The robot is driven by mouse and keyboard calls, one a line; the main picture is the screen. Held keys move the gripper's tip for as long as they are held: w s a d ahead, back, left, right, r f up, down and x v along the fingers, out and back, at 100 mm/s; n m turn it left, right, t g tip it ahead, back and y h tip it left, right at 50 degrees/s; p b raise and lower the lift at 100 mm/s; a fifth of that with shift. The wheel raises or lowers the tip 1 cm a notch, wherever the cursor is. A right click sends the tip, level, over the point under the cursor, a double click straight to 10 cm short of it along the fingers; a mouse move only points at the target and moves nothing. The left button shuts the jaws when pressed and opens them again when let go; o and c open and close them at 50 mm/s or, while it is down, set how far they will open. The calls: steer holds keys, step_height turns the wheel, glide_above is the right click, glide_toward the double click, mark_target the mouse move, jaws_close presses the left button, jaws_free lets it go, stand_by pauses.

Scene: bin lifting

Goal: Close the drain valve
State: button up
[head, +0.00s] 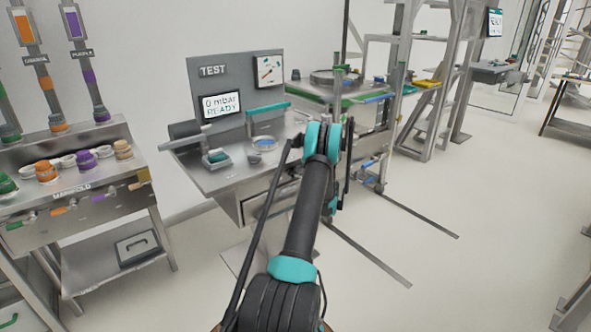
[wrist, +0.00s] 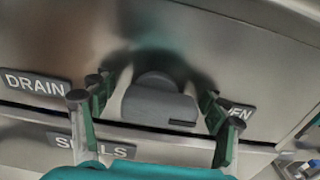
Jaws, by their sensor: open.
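The drain valve (wrist: 160,105) shows in the wrist view as a grey, rounded handle with a short dark mark low on its right side. It sits on a brushed metal panel between a DRAIN label (wrist: 38,84) on the left and a partly hidden label ending in "EN" (wrist: 239,112) on the right. My gripper (wrist: 154,98) is open, with one finger on each side of the handle. I cannot tell whether the fingers touch it. In the head view my arm hides the gripper and valve at the test bench (head: 222,178).
A label (wrist: 96,149) below is partly covered by my gripper. The bench's screen (head: 221,106) reads "0 mbar READY", with a gauge (head: 268,68) beside it. A manifold stand (head: 75,190) stands at left. A metal frame (head: 440,75) stands behind right. Floor at right is mostly clear.

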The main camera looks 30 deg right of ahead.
steer(key=c, duration=1.2)
steer(key=shift+n, duration=0.3)
steer(key=shift+c, duration=0.2)
steer(key=n, duration=0.4)
steer(key=shift+c, duration=0.2)
steer(key=n, duration=0.5)
steer(key=shift+a+r, duration=0.1)
steer(key=n, duration=0.4)
steer(key=shift+a, duration=0.1)
steer(key=shift+s+a+n, duration=0.1)
steer(key=shift+n, duration=2.1)
steer(key=shift+c, duration=0.2)
